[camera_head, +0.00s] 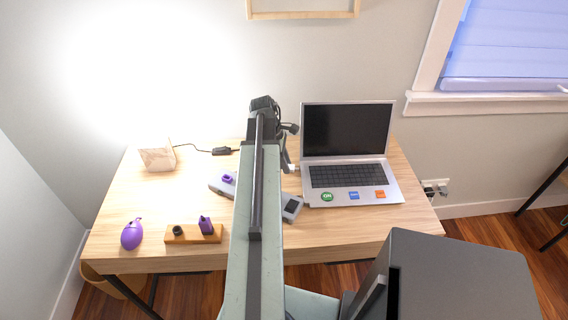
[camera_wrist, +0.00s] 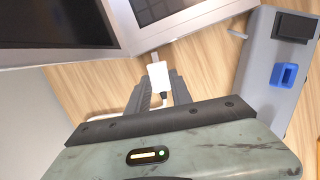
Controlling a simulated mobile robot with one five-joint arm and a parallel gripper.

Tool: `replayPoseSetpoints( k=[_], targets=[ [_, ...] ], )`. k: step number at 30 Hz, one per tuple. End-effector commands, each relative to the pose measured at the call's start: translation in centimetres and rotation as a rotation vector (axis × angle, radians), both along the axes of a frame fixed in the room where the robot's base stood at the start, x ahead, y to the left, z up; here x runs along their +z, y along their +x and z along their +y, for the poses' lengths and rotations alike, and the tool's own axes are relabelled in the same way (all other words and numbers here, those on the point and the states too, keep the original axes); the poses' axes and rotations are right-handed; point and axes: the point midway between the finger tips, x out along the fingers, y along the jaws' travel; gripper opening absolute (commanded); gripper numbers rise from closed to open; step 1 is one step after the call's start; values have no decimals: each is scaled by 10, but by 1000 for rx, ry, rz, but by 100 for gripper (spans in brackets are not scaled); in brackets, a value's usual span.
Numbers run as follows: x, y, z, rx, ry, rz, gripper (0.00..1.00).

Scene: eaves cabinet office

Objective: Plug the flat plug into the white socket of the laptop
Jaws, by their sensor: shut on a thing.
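The laptop (camera_head: 347,175) stands open on the desk, its left side facing my gripper (camera_head: 291,168). In the wrist view, its side edge (camera_wrist: 196,28) runs across the top. My gripper (camera_wrist: 163,88) is shut on the white flat plug (camera_wrist: 157,74), with the fingers on either side of it. The plug's front end points at the laptop's side and is at or very near the edge. I cannot tell whether it has entered the socket. The white socket is not clearly distinguishable from the plug's tip. A short dark piece shows behind the plug between the fingers.
A grey block (camera_wrist: 262,75) with a blue socket-like part (camera_wrist: 285,74) lies beside the laptop. A wooden holder (camera_head: 190,236), a purple egg-shaped thing (camera_head: 132,233) and a lamp (camera_head: 157,155) stand at the left. The desk's left middle (camera_head: 150,195) is clear.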

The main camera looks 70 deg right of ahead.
Motion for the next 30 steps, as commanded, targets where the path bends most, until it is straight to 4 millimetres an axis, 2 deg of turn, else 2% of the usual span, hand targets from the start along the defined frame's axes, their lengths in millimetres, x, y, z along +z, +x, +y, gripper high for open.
replayPoseSetpoints(
  k=[14,15,18,26,30],
  targets=[
    [0,-6,-1,0,0,1,0],
    [0,-6,-1,0,0,2,29],
    [0,-6,-1,0,0,1,52],
    [0,-6,-1,0,0,0,52],
    [6,-5,-1,1,0,0,52]
  ],
)
